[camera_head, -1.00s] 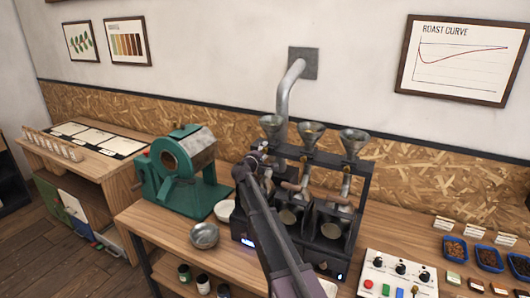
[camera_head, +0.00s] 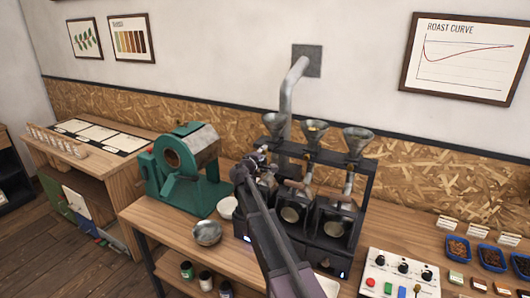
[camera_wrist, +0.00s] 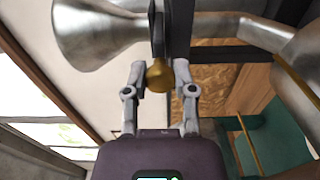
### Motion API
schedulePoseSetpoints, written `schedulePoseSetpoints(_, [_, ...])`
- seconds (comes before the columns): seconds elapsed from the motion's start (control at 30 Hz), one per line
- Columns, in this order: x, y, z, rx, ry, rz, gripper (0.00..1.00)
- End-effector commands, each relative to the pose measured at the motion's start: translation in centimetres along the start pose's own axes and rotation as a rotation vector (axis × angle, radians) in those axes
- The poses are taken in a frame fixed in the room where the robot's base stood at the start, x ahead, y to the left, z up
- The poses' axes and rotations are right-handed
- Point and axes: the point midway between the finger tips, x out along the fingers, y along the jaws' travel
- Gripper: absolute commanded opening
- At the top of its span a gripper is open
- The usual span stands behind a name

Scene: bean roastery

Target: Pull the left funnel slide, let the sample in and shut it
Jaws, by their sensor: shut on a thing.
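Three metal funnels stand in a row on the black sample roaster (camera_head: 333,222). The left funnel (camera_head: 275,122) is nearest my gripper, and a metal funnel shape also shows at the upper left of the wrist view (camera_wrist: 85,32). My gripper (camera_head: 258,160) is just below the left funnel. In the wrist view my gripper (camera_wrist: 160,76) has its two fingers on either side of a brass knob (camera_wrist: 160,77), shut on it. A dark strip (camera_wrist: 157,30) runs from the knob. In the head view my arm hides the knob and the left drum.
The green roaster (camera_head: 185,175) stands close on the left, with a metal bowl (camera_head: 207,233) and a white dish (camera_head: 228,207) between. A thick pipe (camera_head: 288,95) rises behind the funnels. A control box (camera_head: 398,275) and blue trays (camera_head: 493,256) are to the right.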

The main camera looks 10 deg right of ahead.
Motion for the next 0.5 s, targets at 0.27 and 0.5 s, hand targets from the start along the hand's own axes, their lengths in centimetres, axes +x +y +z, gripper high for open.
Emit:
schedulePoseSetpoints(0.27, [0.08,-0.01,0.08,0.000,-0.001,0.000,0.71])
schedulePoseSetpoints(0.5, [0.10,-0.01,0.12,0.000,-0.002,0.000,0.71])
